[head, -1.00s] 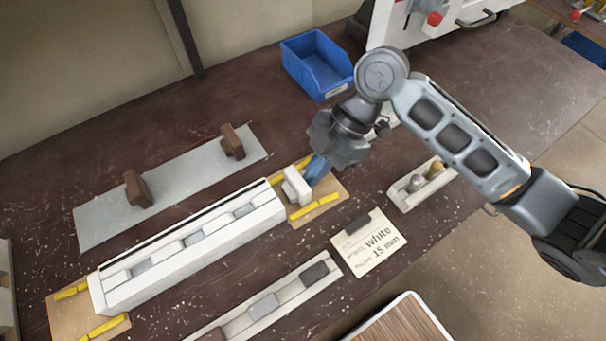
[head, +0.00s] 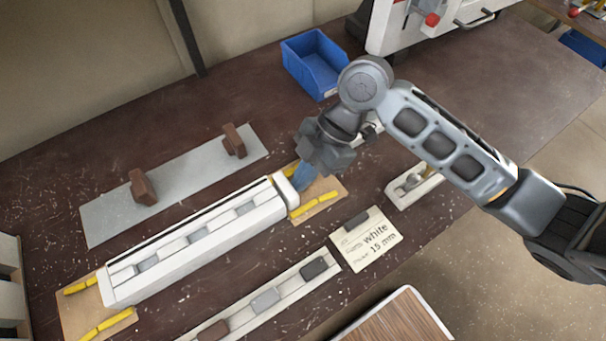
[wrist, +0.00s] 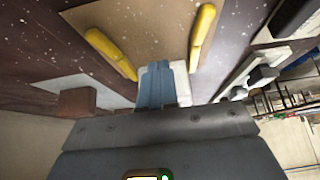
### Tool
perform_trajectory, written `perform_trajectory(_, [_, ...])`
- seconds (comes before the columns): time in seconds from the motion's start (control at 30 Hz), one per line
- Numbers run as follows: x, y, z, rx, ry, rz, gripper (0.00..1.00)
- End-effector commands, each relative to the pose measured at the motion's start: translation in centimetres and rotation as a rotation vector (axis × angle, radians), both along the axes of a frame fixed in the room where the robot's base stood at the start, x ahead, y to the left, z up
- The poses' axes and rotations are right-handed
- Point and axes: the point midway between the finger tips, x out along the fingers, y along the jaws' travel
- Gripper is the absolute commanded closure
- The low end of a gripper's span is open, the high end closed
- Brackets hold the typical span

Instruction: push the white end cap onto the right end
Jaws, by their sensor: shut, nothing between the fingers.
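The white end cap (head: 286,194) stands at the right end of the long white profile (head: 190,247), with no clear gap between them in the head view. My gripper (head: 301,179) is shut, with its blue fingers right against the outer side of the cap. In the wrist view the blue fingers (wrist: 157,84) cover the middle of the cap (wrist: 182,82), and its edge shows white beside them. How fully the cap is seated cannot be told. The profile rests on wooden boards with yellow strips (head: 316,205) at both ends.
A grey plate (head: 190,185) with two brown blocks lies behind the profile. A rail (head: 240,322) with coloured blocks and a card reading "white 15 mm" (head: 366,240) lie in front. A blue bin (head: 316,64) stands at the back.

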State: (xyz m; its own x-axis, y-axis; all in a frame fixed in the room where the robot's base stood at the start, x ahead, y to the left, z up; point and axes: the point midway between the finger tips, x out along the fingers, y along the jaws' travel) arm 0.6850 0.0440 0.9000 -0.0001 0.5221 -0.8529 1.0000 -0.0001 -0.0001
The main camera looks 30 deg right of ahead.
Motion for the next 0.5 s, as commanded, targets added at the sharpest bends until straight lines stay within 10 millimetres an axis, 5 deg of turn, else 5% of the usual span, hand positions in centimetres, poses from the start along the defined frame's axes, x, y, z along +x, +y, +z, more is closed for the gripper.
perform_trajectory(0.5, [0.00, 0.62, 0.05, 0.001, 0.000, 0.000, 1.00])
